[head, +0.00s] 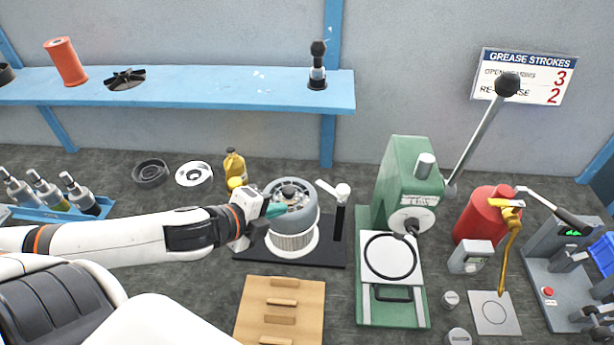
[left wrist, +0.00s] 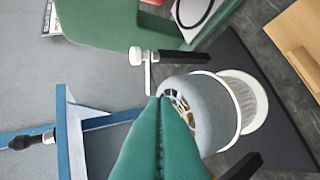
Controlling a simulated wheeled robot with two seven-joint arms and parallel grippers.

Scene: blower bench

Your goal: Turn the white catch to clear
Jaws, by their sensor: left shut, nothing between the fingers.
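The white catch (head: 342,191) sits on top of a black post (head: 338,222) to the right of the grey round blower housing (head: 296,216). Its flat arm points left toward the housing rim. In the left wrist view the catch (left wrist: 137,57) shows with its thin arm reaching toward my fingertips, beside the housing (left wrist: 205,110). I cannot tell whether the arm overlaps the rim. My left gripper (head: 277,209) has its teal fingers shut and empty, over the housing's near left side, apart from the catch. The gripper also shows in the left wrist view (left wrist: 165,102). My right gripper is not in view.
A green press (head: 408,170) with a long lever stands right of the post. A wooden rack (head: 252,310) lies in front of the black base (head: 334,252). A yellow bottle (head: 234,163) stands behind the housing. A blue shelf (head: 200,88) runs along the wall.

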